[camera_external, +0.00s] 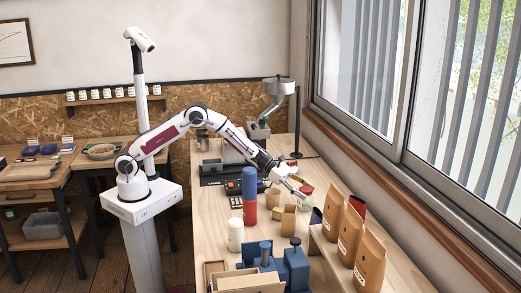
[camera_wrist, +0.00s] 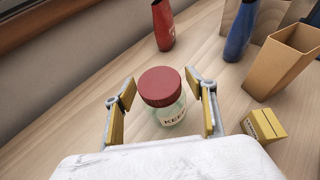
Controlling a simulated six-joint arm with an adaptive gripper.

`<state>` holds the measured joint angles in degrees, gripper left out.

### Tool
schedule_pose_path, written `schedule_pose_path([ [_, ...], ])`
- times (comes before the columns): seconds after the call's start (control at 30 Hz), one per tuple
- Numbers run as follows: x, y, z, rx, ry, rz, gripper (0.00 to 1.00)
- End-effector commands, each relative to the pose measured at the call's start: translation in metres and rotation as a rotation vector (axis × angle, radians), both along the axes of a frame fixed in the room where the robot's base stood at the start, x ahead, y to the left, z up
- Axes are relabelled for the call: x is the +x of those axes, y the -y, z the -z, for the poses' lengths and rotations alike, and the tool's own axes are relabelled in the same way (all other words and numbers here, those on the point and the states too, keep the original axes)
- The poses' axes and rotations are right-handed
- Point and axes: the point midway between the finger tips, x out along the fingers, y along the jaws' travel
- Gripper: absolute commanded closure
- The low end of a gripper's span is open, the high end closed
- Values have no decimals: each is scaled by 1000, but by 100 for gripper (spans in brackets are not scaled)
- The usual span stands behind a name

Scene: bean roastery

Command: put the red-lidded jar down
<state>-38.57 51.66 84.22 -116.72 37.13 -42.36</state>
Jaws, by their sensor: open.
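The red-lidded jar (camera_wrist: 170,113) stands upright on the wooden table in the wrist view, with a red lid and a clear, greenish body with a partly readable label. It also shows small in the outside view (camera_external: 306,197), by the end of my arm. My gripper (camera_wrist: 161,98) is open, with one yellow-padded finger on each side of the jar. Gaps show between both fingers and the jar. My gripper also shows in the outside view (camera_external: 300,193). The jar's lower front is partly hidden by the white gripper body.
A small yellow box (camera_wrist: 263,125) sits close to the right finger. A tan open container (camera_wrist: 281,62), a blue item (camera_wrist: 239,32) and a red item (camera_wrist: 163,27) stand farther off. Brown bags (camera_external: 350,235) line the window side. Table left of the jar is clear.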

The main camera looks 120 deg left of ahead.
Motion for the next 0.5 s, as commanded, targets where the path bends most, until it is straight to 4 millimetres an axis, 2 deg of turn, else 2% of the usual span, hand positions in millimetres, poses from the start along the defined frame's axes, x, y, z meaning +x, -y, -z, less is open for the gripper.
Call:
schedule_pose_path([
  [0.27, -17, 1, -9, 1, 1, 0, 44],
  [0.5, -42, 1, -20, 0, 1, -1, 44],
])
